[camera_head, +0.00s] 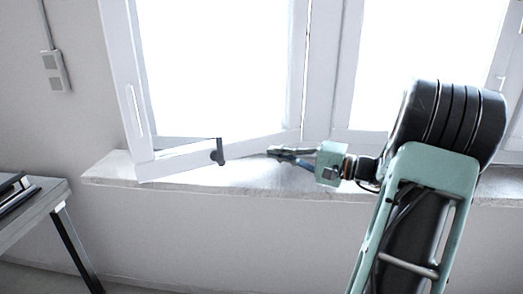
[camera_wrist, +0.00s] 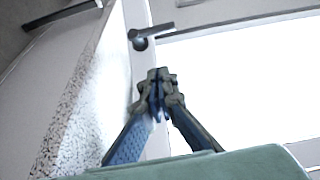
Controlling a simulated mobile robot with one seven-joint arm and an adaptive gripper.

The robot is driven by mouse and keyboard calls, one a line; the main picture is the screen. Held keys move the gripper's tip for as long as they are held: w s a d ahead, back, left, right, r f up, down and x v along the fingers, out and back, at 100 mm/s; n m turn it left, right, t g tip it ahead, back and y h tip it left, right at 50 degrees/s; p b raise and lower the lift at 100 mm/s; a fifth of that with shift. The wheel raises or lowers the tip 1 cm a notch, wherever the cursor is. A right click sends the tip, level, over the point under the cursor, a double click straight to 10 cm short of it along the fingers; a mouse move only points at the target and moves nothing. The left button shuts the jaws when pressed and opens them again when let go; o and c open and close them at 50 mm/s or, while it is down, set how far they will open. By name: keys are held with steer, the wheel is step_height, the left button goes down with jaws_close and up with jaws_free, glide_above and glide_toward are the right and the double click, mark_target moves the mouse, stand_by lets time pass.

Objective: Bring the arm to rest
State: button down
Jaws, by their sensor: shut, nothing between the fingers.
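My gripper (camera_head: 273,151) is shut and empty. In the head view it reaches left from my raised arm, in front of the window and just above the sill in the picture. In the wrist view the gripper's fingertips (camera_wrist: 158,76) are together. A dark window handle (camera_head: 217,153) is on the lower part of the window sash, to the left of the gripper and apart from it. The handle also shows in the wrist view (camera_wrist: 148,36), above the fingertips. Whether the fingers touch the sash cannot be told.
The left window sash (camera_head: 190,160) stands tilted open over the stone sill (camera_head: 110,172). A table (camera_head: 38,205) with dark items on it stands at the far left. A wall socket (camera_head: 55,71) is at the upper left. The wall below the sill is clear.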

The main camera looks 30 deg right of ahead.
steer(key=shift+s+d, duration=0.3)
steer(key=shift+s, duration=0.2)
